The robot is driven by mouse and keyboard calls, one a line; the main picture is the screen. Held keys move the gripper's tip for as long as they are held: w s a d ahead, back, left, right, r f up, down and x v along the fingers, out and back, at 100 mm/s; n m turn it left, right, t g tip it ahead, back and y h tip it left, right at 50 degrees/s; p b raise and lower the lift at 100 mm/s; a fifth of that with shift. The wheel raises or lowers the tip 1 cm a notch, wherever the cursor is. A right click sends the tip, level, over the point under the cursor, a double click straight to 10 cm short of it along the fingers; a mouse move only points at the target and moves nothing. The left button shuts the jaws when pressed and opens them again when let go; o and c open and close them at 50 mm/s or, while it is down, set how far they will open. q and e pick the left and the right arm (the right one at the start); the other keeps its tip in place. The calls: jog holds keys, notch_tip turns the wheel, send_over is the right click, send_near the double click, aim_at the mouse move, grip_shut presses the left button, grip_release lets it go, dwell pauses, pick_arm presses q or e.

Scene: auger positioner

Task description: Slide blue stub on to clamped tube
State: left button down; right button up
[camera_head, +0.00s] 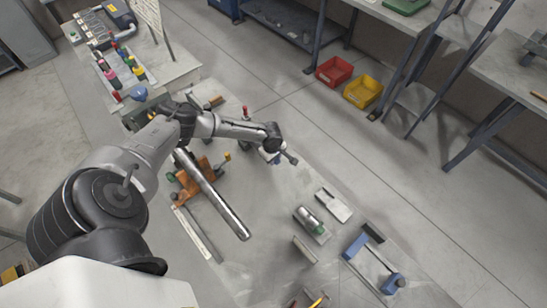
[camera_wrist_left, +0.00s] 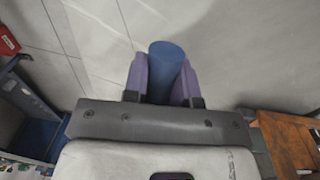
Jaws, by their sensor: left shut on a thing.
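The blue stub (camera_wrist_left: 168,68) is a round blue cylinder in the left wrist view. My left gripper (camera_wrist_left: 167,82) is shut on it, with one purple finger on each side. In the head view my left gripper (camera_head: 273,156) is small, above the bench and right of the clamped tube, and the stub is hard to make out there. The clamped tube (camera_head: 218,203) is a long shiny metal tube lying diagonally, its near end free. An orange clamp (camera_head: 188,186) stands by the tube, partly hidden. The stub is apart from the tube. My right gripper is not in view.
A metal cylinder on a block (camera_head: 311,222), a pale tray (camera_head: 333,205) and a blue-ended fixture (camera_head: 371,262) stand on the right of the bench. Red (camera_head: 334,71) and yellow (camera_head: 362,91) bins lie on the floor. The bench right of the tube's free end looks clear.

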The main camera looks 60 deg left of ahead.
pick_arm(q)
jog(key=shift+w+a+r, duration=0.1)
jog(key=shift+a+r, duration=0.1)
jog(key=shift+a, duration=0.05)
dwell(0.4)
jog(key=c, duration=1.4)
grip_release()
jog(key=o, duration=0.3)
jog(key=shift+a, duration=0.2)
jog(key=shift+o, duration=1.3)
jog(key=shift+d+f, duration=0.1)
notch_tip(320, 180, up, 14)
jog(key=s+p, duration=0.1)
jog(key=p, duration=0.1)
jog(key=shift+s+d+f, duration=0.1)
